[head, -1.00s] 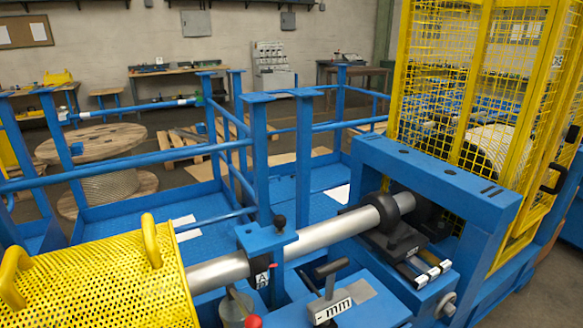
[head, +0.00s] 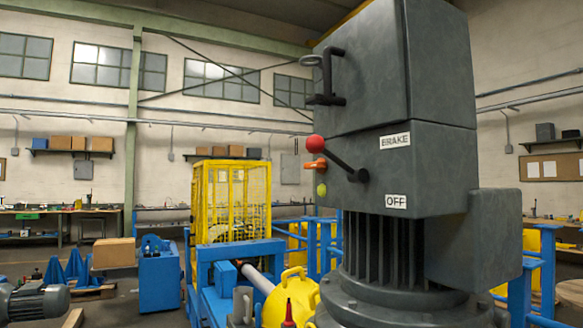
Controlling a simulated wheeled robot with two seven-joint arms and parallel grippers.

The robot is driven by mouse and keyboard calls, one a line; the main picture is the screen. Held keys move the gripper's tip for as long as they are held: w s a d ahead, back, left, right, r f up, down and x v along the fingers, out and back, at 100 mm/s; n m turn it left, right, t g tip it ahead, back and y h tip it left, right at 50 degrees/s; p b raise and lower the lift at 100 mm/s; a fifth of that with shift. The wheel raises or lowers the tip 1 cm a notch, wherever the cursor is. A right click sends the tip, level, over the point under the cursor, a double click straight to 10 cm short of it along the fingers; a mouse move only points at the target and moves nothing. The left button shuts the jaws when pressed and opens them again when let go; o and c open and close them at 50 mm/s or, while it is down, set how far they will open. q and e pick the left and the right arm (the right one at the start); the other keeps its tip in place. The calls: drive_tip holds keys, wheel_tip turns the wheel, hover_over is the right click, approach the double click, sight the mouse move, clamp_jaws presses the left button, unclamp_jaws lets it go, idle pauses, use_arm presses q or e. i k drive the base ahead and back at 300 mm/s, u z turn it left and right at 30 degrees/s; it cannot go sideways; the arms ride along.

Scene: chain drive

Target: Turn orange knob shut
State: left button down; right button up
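The orange knob (head: 315,164) sticks out from the left face of a dark grey motor housing (head: 425,165). It sits just below a red ball (head: 315,144) on the end of a black lever and above a yellow-green round button (head: 321,190). Labels reading BRAKE (head: 395,140) and OFF (head: 396,201) are on the housing's front. The knob's exact turn position is hard to tell at this size. Neither of my grippers shows in the head view.
A yellow mesh cage (head: 231,200) and a blue frame (head: 238,255) stand behind to the left. A yellow guard (head: 287,300) is beside the housing's base. A cardboard box (head: 113,253) and a grey motor (head: 36,302) are at the left. Blue railings (head: 520,290) stand at the right.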

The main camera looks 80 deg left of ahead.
sight(321, 165)
drive_tip(key=u, duration=2.5)
